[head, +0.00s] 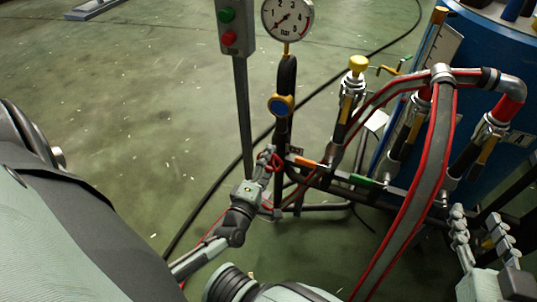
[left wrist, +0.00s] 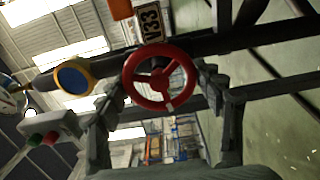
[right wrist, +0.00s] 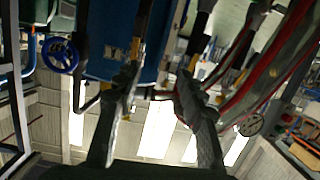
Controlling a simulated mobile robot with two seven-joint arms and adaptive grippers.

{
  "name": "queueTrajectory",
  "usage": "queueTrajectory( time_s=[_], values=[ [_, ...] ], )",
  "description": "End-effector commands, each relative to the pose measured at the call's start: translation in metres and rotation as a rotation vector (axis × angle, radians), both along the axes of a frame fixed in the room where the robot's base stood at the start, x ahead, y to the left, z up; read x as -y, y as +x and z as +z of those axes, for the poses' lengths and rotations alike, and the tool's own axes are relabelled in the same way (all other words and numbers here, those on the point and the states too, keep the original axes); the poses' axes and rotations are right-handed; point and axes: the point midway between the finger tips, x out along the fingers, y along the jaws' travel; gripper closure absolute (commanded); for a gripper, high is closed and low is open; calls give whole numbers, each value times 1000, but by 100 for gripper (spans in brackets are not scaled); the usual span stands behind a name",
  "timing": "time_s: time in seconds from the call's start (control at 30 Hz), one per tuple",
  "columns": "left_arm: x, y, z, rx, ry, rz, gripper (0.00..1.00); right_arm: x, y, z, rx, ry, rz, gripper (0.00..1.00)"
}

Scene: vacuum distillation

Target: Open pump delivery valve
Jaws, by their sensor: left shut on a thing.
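A red handwheel (left wrist: 158,76) sits on a dark pipe in the left wrist view, beside a tag ending in 33 (left wrist: 152,25). The wheel lies between the two fingers of my left gripper (left wrist: 160,85), which is shut on it. In the head view my left gripper (head: 267,164) reaches the red handwheel (head: 275,161) at the lower pipe; its fingers partly hide the wheel. My right gripper (head: 474,218) is at the lower right with its fingers apart. In the right wrist view nothing is between its fingers (right wrist: 160,82).
A gauge (head: 287,18) tops the vertical pipe, with a blue-and-yellow disc (head: 281,105) below. A button post (head: 237,40) stands close left. Red-edged hoses (head: 415,200) arch beside my right gripper. A blue tank (head: 490,50) stands behind. The left floor is open.

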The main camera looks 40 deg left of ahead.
Motion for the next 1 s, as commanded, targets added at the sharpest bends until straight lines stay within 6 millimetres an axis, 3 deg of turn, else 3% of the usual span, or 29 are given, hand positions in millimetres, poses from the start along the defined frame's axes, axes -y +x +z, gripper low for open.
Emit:
queueTrajectory(
  time_s=[0.37,0.6,1.0],
  values=[
    [-1,2,0,89,-347,-1,62,-31,-2,64,298,142,61,60],
    [0,2,-1,144,-568,-2,62,-45,-20,116,536,266,99,60],
    [0,2,-1,218,-882,-2,62,-30,-34,151,804,329,85,60]
  ],
)
